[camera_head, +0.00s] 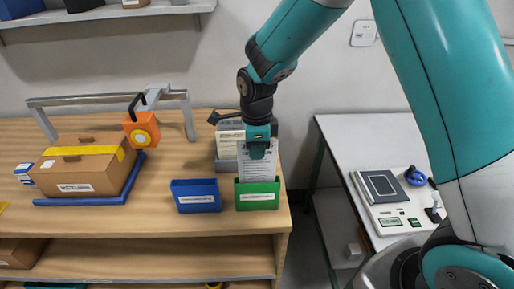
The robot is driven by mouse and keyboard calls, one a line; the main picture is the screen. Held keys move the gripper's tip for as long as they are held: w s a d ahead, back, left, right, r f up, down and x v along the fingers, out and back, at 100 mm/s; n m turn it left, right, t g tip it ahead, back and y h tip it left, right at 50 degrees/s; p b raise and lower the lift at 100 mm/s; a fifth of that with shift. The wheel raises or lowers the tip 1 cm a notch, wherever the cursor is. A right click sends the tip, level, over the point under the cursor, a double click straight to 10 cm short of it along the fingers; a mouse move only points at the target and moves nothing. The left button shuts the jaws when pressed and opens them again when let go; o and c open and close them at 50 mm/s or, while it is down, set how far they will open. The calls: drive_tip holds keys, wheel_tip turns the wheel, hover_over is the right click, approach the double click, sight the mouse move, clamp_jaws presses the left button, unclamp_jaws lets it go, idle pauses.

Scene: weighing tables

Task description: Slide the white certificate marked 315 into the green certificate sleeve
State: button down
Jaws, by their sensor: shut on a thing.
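The white certificate (258,171) hangs upright from my gripper (260,149), which is shut on its upper edge. Its printing is too small to read. The green certificate sleeve (257,200) stands at the right end of the wooden table, directly below the gripper. The certificate's lower part is hidden behind the sleeve's front wall, so it appears to be inside or just behind it; I cannot tell which.
A blue sleeve (196,203) stands just left of the green one. A grey holder (226,165) with papers is behind. A white table (375,133) with a balance (383,190) stands at right.

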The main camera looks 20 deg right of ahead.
sight(257, 173)
drive_tip(key=shift+f+b, duration=2.8)
drive_tip(key=shift+f, duration=1.55)
drive_tip(key=c, duration=1.2)
unclamp_jaws()
drive_tip(key=shift+r, duration=0.1)
wheel_tip(257, 173, up, 17)
drive_tip(key=shift+r+b, duration=0.15)
drive_tip(key=shift+b, duration=0.9)
drive_tip(key=shift+s, duration=0.1)
drive_tip(key=s+a+n+y, duration=0.2)
drive_tip(key=s+n, duration=1)
drive_tip(key=n, duration=0.2)
drive_tip(key=s+a+n+y, duration=0.2)
drive_tip(key=s+n, duration=1)
drive_tip(key=n, duration=0.2)
drive_tip(key=shift+s+a+f+n, duration=0.25)
drive_tip(key=shift+s+f+n, duration=0.05)
drive_tip(key=shift+f+n, duration=0.1)
